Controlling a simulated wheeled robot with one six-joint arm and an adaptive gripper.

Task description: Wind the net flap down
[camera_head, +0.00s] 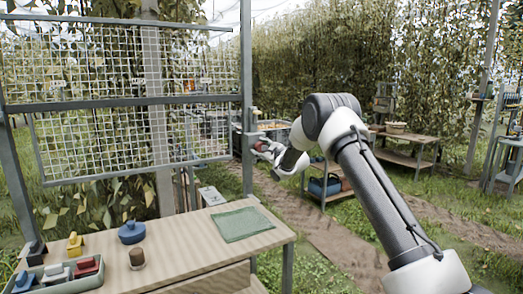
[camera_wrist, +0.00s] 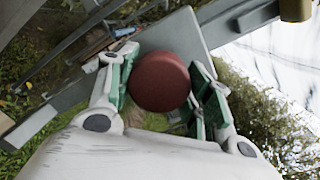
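The net flap (camera_head: 112,145) is a wire-mesh panel in a grey frame, hanging below the middle crossbar of a larger mesh frame on the left of the head view. Its lower bar is above the bench top and slightly slanted. A red round knob (camera_wrist: 160,81) sits on the grey metal post at the frame's right side. My gripper (camera_head: 262,147) reaches this post from the right. In the wrist view my gripper (camera_wrist: 162,84) has its green pads on both sides of the knob, seemingly touching it. The knob's handle or crank, if any, is hidden.
A side table (camera_head: 400,157) and plant rows stand behind. A dirt path runs at the right.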

